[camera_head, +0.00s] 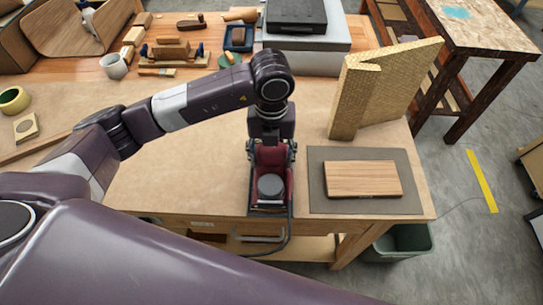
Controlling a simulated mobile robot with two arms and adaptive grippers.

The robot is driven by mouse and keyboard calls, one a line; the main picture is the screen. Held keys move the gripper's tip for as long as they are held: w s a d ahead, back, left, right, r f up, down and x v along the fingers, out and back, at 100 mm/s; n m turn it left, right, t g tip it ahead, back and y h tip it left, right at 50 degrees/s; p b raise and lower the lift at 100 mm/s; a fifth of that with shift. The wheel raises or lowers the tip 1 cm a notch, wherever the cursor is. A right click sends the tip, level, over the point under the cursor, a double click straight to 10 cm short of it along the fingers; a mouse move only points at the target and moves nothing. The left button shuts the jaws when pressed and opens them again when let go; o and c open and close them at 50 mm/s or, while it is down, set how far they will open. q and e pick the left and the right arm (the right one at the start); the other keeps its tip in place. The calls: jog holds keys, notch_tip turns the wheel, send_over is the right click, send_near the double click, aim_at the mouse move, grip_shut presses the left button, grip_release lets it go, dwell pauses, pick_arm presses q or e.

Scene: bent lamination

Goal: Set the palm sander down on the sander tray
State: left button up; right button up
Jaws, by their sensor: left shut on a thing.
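My left gripper (271,150) comes down over the front edge of the workbench, its fingers apart around a dark red body. I take the palm sander (270,186) to be the piece with the dark grey round top just below the fingers. The sander tray (270,212) seems to be the narrow dark-rimmed holder around and under it. I cannot tell whether the sander touches the tray floor, as gripper and sander hide most of it. My right gripper is out of view.
Right of the tray a wooden board (363,178) lies on a grey mat (330,206). Behind it stands a tan angled form (385,90). A dark cord (287,240) hangs at the bench front. Tools and a mug (114,66) sit at the back; the bench (190,165) left of the gripper is clear.

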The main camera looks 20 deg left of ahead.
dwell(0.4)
pick_arm(q)
jog(key=o, duration=2.1)
jog(key=shift+f, duration=0.15)
jog(key=shift+r+p, duration=1.95)
jog(key=shift+r, duration=1.65)
jog(key=shift+s+f, duration=0.1)
